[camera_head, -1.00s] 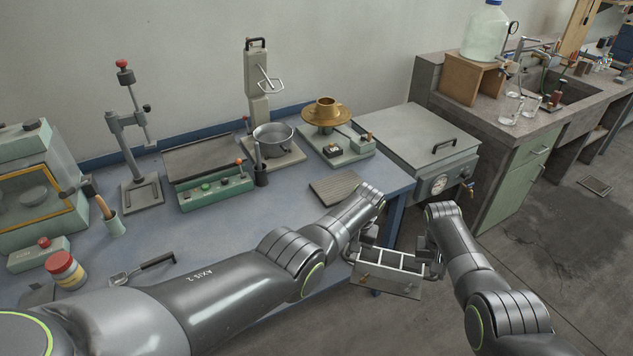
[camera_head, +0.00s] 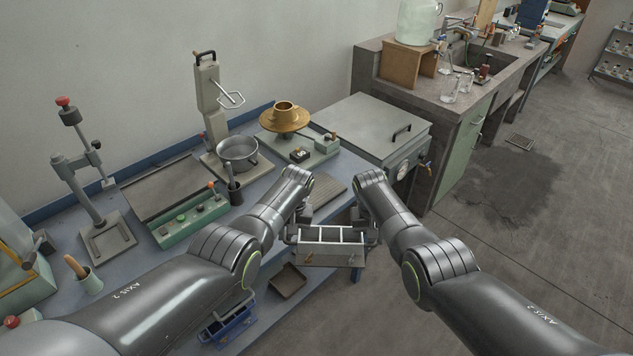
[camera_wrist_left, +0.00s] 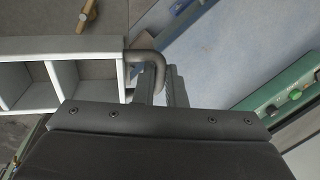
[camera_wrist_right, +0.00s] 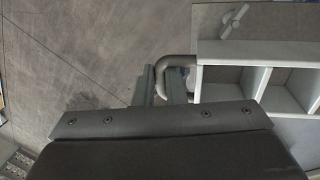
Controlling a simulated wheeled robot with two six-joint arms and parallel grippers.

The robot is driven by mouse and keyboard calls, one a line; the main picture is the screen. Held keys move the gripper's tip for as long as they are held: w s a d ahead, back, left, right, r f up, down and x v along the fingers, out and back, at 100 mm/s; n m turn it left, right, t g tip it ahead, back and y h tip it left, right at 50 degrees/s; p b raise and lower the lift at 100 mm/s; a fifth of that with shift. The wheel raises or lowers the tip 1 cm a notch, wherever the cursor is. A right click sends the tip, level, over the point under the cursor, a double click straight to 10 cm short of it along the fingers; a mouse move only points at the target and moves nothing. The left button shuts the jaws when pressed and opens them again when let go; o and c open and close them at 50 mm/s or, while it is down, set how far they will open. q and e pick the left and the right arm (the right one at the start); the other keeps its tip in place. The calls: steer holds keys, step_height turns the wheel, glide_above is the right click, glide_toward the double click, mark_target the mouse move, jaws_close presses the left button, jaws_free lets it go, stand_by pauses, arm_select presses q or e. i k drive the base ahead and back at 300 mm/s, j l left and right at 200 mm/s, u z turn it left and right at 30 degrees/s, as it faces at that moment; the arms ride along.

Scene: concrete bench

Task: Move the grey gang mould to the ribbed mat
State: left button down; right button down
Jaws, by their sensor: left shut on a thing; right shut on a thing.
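The grey gang mould (camera_head: 328,250), an open box with several compartments, hangs level between my two grippers at the bench's front right edge. It also shows in the left wrist view (camera_wrist_left: 62,47) and the right wrist view (camera_wrist_right: 262,50). My left gripper (camera_wrist_left: 160,82) is shut on the bent handle at one end. My right gripper (camera_wrist_right: 172,82) is shut on the handle at the other end. The ribbed mat (camera_head: 327,188) lies on the bench just beyond the mould, partly hidden by my arms. Nothing stands on its visible part.
A steel pot (camera_head: 237,152), a brass-topped device (camera_head: 285,118) and a green control box (camera_head: 190,218) stand behind and left of the mat. A grey cabinet with a gauge (camera_head: 370,125) stands right of the bench. A brown tray (camera_head: 288,281) shows below the mould.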

mark_target(318, 190)
steer(key=i+j, duration=0.15)
steer(key=i, duration=0.3)
steer(key=i+j, duration=0.1)
steer(key=i, duration=0.35)
